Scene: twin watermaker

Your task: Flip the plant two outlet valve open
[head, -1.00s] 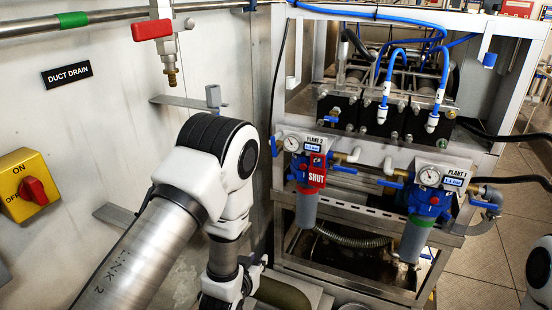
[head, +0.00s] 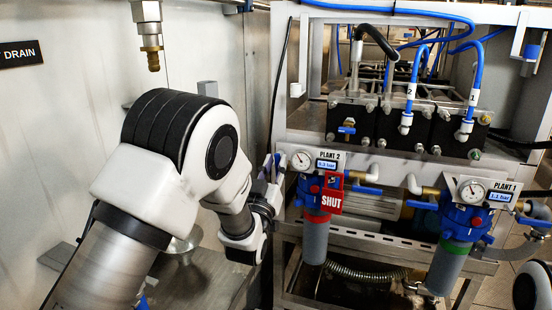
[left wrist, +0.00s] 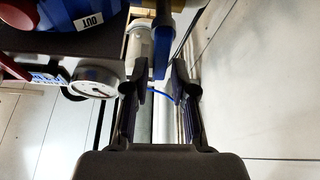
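The plant two unit (head: 315,190) has a blue filter head, a round gauge (head: 301,160) and a red SHUT tag (head: 332,201). My left gripper (head: 277,163) is at the left side of this unit, beside the gauge. In the left wrist view my left gripper (left wrist: 160,78) is open. A blue valve lever (left wrist: 160,50) shows between and just beyond its fingertips, apparently not held. The blue housing with an OUT label (left wrist: 88,21) is at upper left, and the gauge (left wrist: 95,80) is close to the left finger. My right gripper is not in view.
The plant one unit (head: 463,215) stands to the right with its own gauge. Blue hoses and black blocks (head: 375,125) are above, in a metal frame. The steel wall with a brass nozzle (head: 152,55) is at left. Floor at right in the wrist view is clear.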

